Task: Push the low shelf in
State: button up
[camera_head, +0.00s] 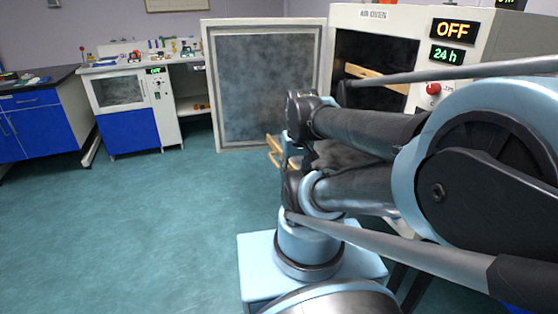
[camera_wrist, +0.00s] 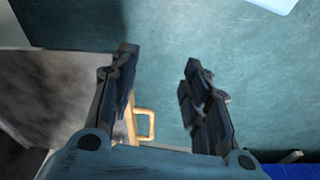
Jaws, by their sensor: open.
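The low shelf (camera_head: 274,151) shows in the head view as a small tan piece sticking out left of my arm, low beside the open oven door. Most of it is hidden behind my arm. In the wrist view, a tan loop-shaped handle (camera_wrist: 146,124) and a tan edge appear near the base of the left finger. My gripper (camera_wrist: 160,60) is open with nothing between its fingertips. The left finger overlaps the tan edge in that view; I cannot tell whether they touch. The gripper is not clearly visible in the head view.
The air oven (camera_head: 480,60) stands at right, its display reading OFF and 24 h. Its door (camera_head: 268,85) is wide open. An upper tan shelf (camera_head: 362,71) shows inside the dark chamber. A white-and-blue bench (camera_head: 130,130) stands at back left. The green floor (camera_head: 150,220) at left is clear.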

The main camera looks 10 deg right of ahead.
jog(key=shift+s+r, duration=0.35)
jog(key=shift+r, duration=0.05)
jog(key=c, duration=0.4)
jog(key=w+r+n, duration=0.1)
jog(key=w+n, duration=0.1)
jog(key=w+r+n, duration=0.1)
jog(key=w+r, duration=0.1)
jog(key=w, duration=0.1)
jog(key=w+r+n+h, duration=0.1)
jog(key=w+r+n, duration=0.1)
jog(key=shift+w+a+n+g, duration=0.3)
jog(key=shift+w, duration=0.05)
grip_shut()
jog(key=w+a+f+n+h, duration=0.1)
jog(key=w+a+n, duration=0.35)
jog(key=w, duration=0.45)
jog(key=w+a+n+h, duration=0.1)
jog(key=w+a+n, duration=0.35)
jog(key=w, duration=0.35)
jog(key=w+a+f+n+h, duration=0.1)
jog(key=w+a+n, duration=0.3)
jog(key=w, duration=0.5)
jog(key=w+d+f+n, duration=0.1)
jog(key=d+f, duration=0.7)
jog(key=f, duration=0.1)
jog(key=shift+d+f+g, duration=0.2)
jog(key=shift+g, duration=0.2)
